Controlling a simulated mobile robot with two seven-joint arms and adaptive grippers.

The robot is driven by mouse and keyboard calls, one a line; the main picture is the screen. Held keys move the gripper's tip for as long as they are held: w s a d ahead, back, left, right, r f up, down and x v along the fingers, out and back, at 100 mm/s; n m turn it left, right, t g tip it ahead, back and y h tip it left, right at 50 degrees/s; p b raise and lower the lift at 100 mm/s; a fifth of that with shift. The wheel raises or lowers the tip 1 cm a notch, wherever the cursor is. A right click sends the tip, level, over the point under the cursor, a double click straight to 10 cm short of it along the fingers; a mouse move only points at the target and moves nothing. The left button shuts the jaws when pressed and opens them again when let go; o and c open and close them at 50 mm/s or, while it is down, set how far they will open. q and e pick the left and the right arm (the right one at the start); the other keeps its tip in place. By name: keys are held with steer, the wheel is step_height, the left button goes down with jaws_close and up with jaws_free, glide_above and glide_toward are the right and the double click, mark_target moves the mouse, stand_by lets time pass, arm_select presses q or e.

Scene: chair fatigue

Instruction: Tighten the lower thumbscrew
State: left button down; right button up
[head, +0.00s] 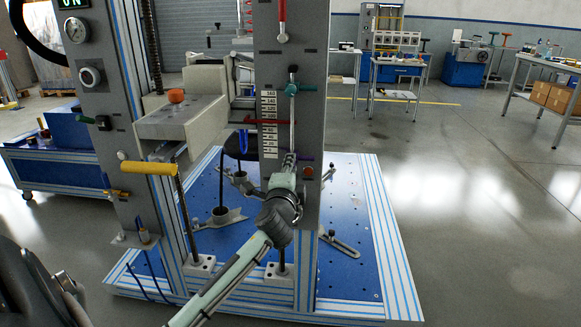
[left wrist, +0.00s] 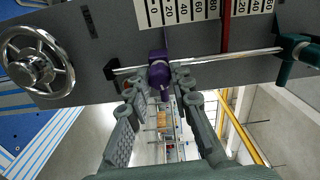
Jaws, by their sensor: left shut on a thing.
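The lower thumbscrew (left wrist: 159,74) is purple and sits on a thin metal rod along the grey column (head: 264,80). In the head view only a bit of purple (head: 305,156) shows beside my gripper. My left gripper (head: 289,163) reaches up to it from below. In the left wrist view its fingers (left wrist: 157,84) stand on either side of the purple thumbscrew, shut on it. The upper thumbscrew (head: 293,88) is teal, higher on the same rod; it also shows in the left wrist view (left wrist: 297,52). My right gripper is not in view.
A printed scale (head: 269,125) runs on the column beside the rod, with a red pointer (head: 246,121) across it. A handwheel (left wrist: 37,67) is on the column below. A grey block with an orange knob (head: 176,95) stands left. Open floor (head: 450,220) lies right.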

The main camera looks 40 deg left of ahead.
arm_select(q)
steer(key=m, duration=0.8)
steer(key=shift+f+m, duration=0.1)
steer(key=shift+m, duration=0.3)
stand_by(0.4)
steer(key=c, duration=1.3)
jaws_free()
steer(key=shift+s, duration=0.1)
steer(key=v, duration=1.2)
steer(key=shift+a, duration=0.1)
